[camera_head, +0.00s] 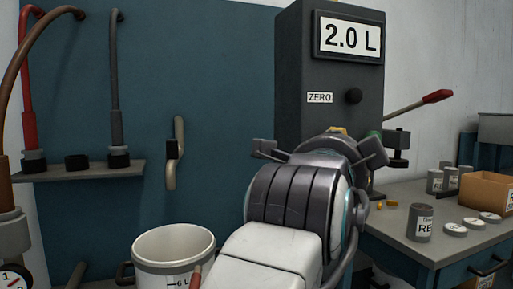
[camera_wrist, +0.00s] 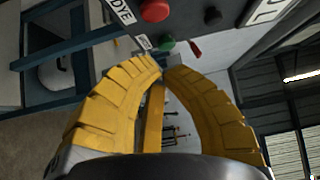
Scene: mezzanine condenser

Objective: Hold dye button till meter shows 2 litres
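The meter (camera_head: 349,38) on the dark grey dispenser (camera_head: 300,70) reads 2.0 L. In the wrist view, a red button (camera_wrist: 154,10) sits beside the DYE label (camera_wrist: 122,11); the red button is hidden behind my arm in the head view. A green button (camera_wrist: 166,46) shows just beyond my fingertips. My gripper (camera_wrist: 160,72) has its yellow fingers curved together at the tips, with nothing visible between them. The tips appear apart from the red button. In the head view, my gripper (camera_head: 338,131) is mostly hidden by my arm, in front of the dispenser.
A black knob (camera_head: 353,96) sits beside the ZERO label (camera_head: 320,98). A red-handled lever (camera_head: 437,96) sticks out right. The bench (camera_head: 400,222) holds cans, lids and a cardboard box (camera_head: 488,190). A white bucket (camera_head: 174,246) stands left, below a shelf (camera_head: 75,172) with hoses.

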